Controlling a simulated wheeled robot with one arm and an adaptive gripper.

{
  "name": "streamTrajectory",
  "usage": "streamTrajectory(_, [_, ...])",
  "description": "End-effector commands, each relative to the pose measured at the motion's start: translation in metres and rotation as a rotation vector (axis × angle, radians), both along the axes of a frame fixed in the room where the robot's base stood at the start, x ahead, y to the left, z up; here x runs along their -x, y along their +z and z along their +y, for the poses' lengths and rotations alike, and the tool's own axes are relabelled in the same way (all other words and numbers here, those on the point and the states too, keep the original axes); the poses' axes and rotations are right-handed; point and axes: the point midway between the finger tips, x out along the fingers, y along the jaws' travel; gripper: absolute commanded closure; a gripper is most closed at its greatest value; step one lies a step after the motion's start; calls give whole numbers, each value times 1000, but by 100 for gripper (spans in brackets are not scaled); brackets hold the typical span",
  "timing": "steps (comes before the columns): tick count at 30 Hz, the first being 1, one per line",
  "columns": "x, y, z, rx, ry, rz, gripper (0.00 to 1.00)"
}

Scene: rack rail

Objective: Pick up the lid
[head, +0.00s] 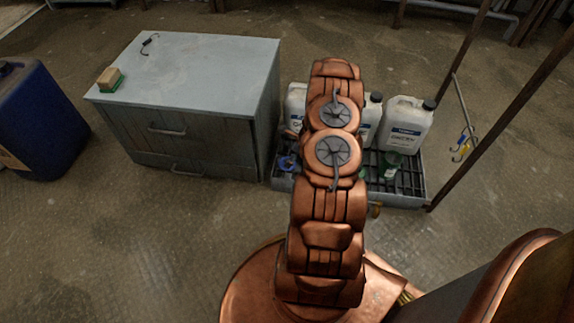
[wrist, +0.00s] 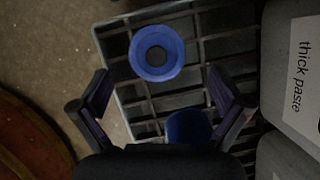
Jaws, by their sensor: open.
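My gripper (wrist: 158,78) is open and empty in the wrist view, one finger at each side. A blue round piece (wrist: 157,52) with a raised ring and a dark centre lies just beyond the fingertips, between their lines. A second blue rounded piece (wrist: 188,127) sits nearer, by the right finger, its lower part hidden by my gripper. I cannot tell for sure which of them is the lid. In the head view a small blue thing (head: 288,162) shows at the left end of the slatted tray (head: 404,201). My arm hides the gripper there.
White jugs (head: 405,124) with dark caps stand along the tray's back. A container labelled "thick paste" (wrist: 303,75) is close on the right. A grey cabinet (head: 190,110) stands left of the tray. A rack post (head: 500,115) rises at its right. Front floor is open.

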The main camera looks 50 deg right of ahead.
Motion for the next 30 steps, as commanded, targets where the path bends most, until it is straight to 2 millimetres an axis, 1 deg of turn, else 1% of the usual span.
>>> streamTrajectory(1, [0,-12,2,-2,1,2,0])
streamTrajectory(4, [-2,-25,6,-3,5,2,0])
streamTrajectory(7, [-7,-34,8,-2,3,2,0])
streamTrajectory(11, [-11,-39,10,-2,5,1,0])
streamTrajectory(18, [-12,-39,10,-2,5,0,0])
streamTrajectory(20, [-12,-39,10,-2,5,0,5])
streamTrajectory(30, [-12,-39,11,-2,6,0,41])
